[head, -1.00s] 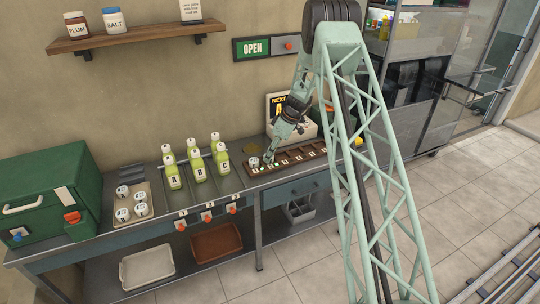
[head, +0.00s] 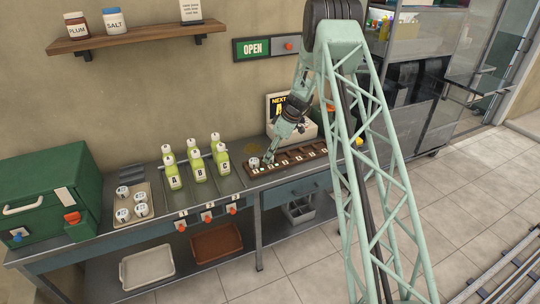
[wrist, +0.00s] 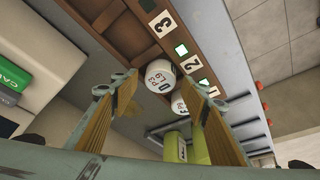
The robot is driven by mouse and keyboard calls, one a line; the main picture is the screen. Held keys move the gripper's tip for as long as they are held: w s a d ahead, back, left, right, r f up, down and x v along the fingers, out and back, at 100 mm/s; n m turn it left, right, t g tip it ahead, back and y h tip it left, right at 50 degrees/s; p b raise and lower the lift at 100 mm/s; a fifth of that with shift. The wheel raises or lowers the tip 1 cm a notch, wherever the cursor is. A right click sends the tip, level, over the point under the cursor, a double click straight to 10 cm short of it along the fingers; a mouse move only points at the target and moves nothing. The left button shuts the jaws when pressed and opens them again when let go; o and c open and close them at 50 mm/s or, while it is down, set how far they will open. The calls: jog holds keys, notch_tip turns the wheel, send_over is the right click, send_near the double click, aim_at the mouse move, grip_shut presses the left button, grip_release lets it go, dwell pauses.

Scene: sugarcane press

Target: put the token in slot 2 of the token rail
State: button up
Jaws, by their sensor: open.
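The brown token rail (wrist: 110,17) runs along the bench under my gripper; it also shows in the head view (head: 315,150). A white round token (wrist: 160,76) with dark print lies at the slot marked 2, between and beyond my fingertips. A second white token (wrist: 179,103) sits beside it toward the slot marked 1; a white token (head: 254,162) shows at the rail's left end in the head view. My gripper (wrist: 157,84) is open, with one finger on each side of the nearer token and no clear contact. In the head view my gripper (head: 268,160) hides part of the rail.
Green bottles marked A, B and C (head: 197,165) stand left of the rail. Further left, a tray (head: 144,189) holds several white tokens beside a green box (head: 45,195). A display (head: 280,106) stands behind the rail. The rail's right slots look empty.

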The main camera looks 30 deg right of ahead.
jog(key=v, duration=1.1)
jog(key=shift+s+r, duration=0.1)
jog(key=shift+r, duration=0.05)
dwell(0.4)
